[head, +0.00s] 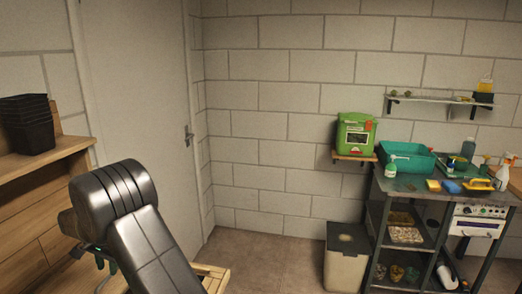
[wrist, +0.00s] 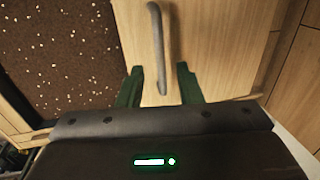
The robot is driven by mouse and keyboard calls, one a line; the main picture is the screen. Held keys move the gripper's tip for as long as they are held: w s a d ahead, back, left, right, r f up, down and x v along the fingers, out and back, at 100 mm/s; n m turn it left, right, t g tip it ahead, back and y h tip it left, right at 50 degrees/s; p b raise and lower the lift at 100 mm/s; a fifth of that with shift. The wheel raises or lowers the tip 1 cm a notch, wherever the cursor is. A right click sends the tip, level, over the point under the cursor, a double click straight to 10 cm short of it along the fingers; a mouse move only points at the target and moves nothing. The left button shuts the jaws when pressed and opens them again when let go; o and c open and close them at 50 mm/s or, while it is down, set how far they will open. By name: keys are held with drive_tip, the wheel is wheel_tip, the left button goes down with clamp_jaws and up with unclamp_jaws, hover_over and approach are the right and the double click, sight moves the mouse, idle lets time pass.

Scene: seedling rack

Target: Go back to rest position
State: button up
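Behind the fingers is a pale wooden front with a long grey handle (wrist: 157,45). The handle's lower end appears between the fingertips, but I cannot tell how far in front of it they are.
In the wrist view a brown speckled surface (wrist: 55,50) lies at left. In the head view, black pots (head: 27,124) stand on a wooden bench (head: 50,158) at left. A door (head: 140,90) is behind my arm. A metal workbench (head: 425,189), bin (head: 346,258) and green container (head: 356,135) are at right.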

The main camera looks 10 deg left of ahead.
sight(109, 276)
drive_tip(key=f, duration=0.3)
drive_tip(key=shift+a+f, duration=0.15)
drive_tip(key=shift+a, duration=0.15)
drive_tip(key=shift+d, duration=0.1)
